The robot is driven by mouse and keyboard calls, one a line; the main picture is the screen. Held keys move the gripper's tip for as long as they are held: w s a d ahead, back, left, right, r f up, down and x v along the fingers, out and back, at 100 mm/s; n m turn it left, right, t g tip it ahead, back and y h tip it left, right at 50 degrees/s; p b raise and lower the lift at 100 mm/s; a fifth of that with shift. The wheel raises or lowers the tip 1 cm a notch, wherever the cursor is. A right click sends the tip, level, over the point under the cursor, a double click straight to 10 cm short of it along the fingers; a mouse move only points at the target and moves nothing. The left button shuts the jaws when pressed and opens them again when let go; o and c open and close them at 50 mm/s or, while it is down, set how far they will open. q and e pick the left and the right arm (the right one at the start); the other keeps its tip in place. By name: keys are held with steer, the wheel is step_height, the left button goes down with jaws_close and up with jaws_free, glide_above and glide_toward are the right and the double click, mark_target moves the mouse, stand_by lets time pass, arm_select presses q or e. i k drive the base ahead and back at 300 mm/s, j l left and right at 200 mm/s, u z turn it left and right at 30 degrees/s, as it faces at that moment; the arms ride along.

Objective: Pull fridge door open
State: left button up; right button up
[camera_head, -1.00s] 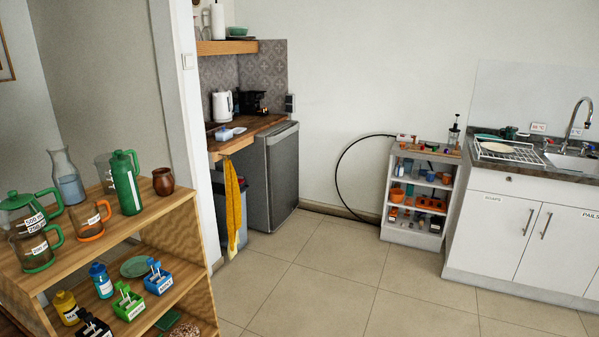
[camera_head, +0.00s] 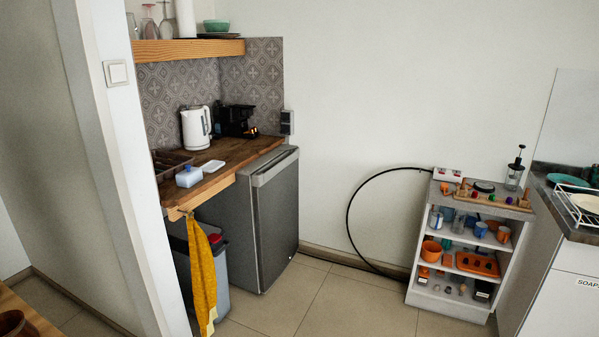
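The fridge (camera_head: 234,222) is a small dark grey one on the floor, at the right end of the wooden counter. Its door (camera_head: 277,212) faces right and looks shut, with a lighter grey strip along the top edge. The counter hides part of the fridge's left side. Neither of my grippers is in view.
A bin (camera_head: 215,278) and a hanging yellow towel (camera_head: 202,270) stand left of the fridge. A white shelf cart (camera_head: 420,290) holds small items, and a black cable (camera_head: 349,215) arcs beside it. The tiled floor (camera_head: 345,305) before the door is clear.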

mark_target(275, 186)
steer(key=i+u, duration=0.1)
steer(key=i, duration=0.55)
steer(key=i+l+u, duration=0.1)
steer(key=i, duration=1.1)
steer(key=l+z, duration=0.05)
